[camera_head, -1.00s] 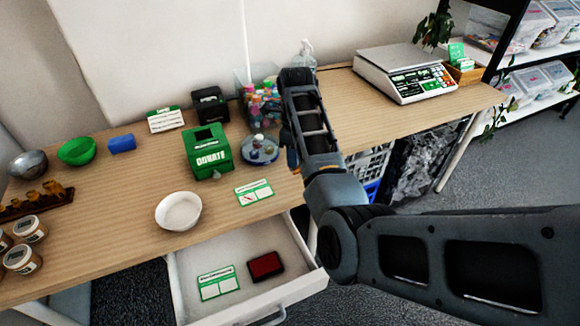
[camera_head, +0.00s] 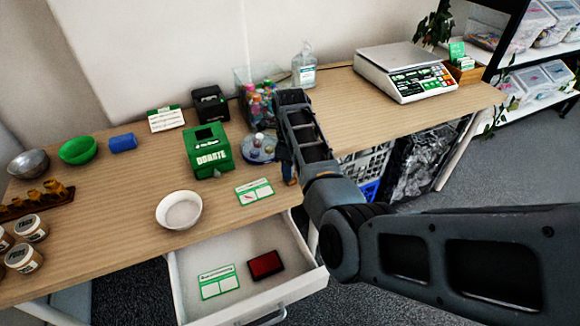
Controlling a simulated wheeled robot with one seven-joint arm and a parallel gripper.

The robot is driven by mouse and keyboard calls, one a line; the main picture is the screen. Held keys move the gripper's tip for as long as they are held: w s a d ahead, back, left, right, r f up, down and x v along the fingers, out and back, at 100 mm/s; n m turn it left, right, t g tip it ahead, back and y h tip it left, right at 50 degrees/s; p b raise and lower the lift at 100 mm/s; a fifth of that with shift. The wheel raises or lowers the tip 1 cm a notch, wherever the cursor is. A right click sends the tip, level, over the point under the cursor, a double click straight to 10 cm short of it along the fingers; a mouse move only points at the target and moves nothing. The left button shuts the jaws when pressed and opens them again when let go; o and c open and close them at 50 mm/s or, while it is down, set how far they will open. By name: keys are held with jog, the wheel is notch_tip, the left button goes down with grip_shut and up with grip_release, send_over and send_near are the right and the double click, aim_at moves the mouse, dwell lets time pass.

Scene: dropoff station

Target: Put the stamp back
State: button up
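My gripper (camera_head: 287,172) hangs behind my forearm, at the right of the round blue-and-white stand. Only a small dark part with an orange spot shows, so its fingers and anything in them are hidden. I cannot make out a stamp for certain. The round stand (camera_head: 260,156) holds small items too small to name. An open white drawer (camera_head: 187,283) under the table holds a red pad in a dark case (camera_head: 265,264) and a green-and-white card (camera_head: 218,282). Another such card (camera_head: 254,191) lies on the table above the drawer.
A green donation box (camera_head: 208,152) stands left of the round stand, with a black device (camera_head: 210,104) behind. A white bowl (camera_head: 179,210) sits near the front edge. A clear bin of colourful items (camera_head: 258,100), a bottle (camera_head: 304,68) and a scale (camera_head: 404,72) line the back.

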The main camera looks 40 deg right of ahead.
jog(key=o, duration=0.3)
jog(key=shift+o, duration=0.2)
notch_tip(320, 180, up, 12)
jog(key=shift+r+b, duration=0.2)
jog(key=shift+b, duration=0.15)
jog(key=shift+f, duration=0.1)
